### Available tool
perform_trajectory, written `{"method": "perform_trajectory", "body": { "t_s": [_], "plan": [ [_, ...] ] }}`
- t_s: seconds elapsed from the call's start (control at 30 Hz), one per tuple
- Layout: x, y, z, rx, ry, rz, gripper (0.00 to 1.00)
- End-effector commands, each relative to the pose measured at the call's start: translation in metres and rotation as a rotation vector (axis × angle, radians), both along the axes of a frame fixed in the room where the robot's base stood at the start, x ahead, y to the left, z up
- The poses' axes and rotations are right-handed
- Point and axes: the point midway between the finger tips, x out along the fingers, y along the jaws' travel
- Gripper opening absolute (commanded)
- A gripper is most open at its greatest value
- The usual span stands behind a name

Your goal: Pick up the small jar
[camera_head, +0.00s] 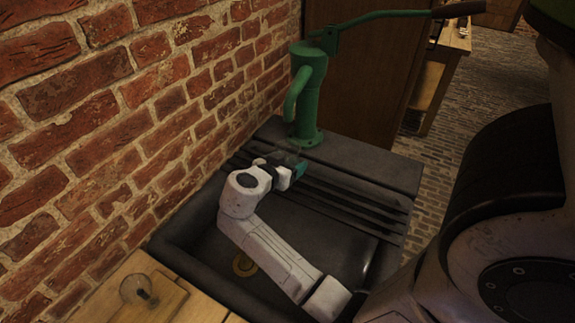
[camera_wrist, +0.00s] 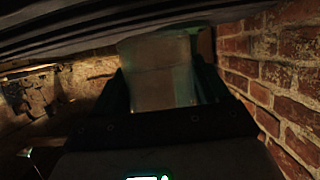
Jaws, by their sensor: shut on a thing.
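A pale, translucent jar (camera_wrist: 160,72) is between the two dark fingers of my gripper (camera_wrist: 163,88) in the wrist view. The fingers are shut on its sides, and its far end lies close to a dark ridged surface. In the head view my gripper (camera_head: 290,172) is at the ridged draining board, near the foot of the green pump. The jar is hard to make out there, mostly lost against the dark board and the gripper. I cannot tell whether it touches the board.
The green hand pump (camera_head: 308,95) stands behind my gripper on the dark sink unit (camera_head: 375,168). A brick wall (camera_head: 100,130) runs close on the left. A round glass object (camera_head: 135,289) sits on a wooden board at lower left. A wooden table (camera_head: 450,45) is farther back.

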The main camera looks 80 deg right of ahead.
Motion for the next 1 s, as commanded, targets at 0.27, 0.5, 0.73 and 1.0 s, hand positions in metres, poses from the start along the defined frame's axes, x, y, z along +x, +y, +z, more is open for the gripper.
{"method": "perform_trajectory", "body": {
  "t_s": [0.27, 0.5, 0.73, 1.0],
  "plan": [
    [-0.016, 0.004, 0.031, -0.001, -0.001, 0.0, 0.3],
    [-0.035, 0.008, 0.055, -0.001, 0.0, 0.0, 0.3],
    [-0.055, 0.013, 0.073, -0.001, 0.0, 0.0, 0.3],
    [-0.085, 0.02, 0.086, -0.001, 0.002, -0.001, 0.3]
  ]
}}
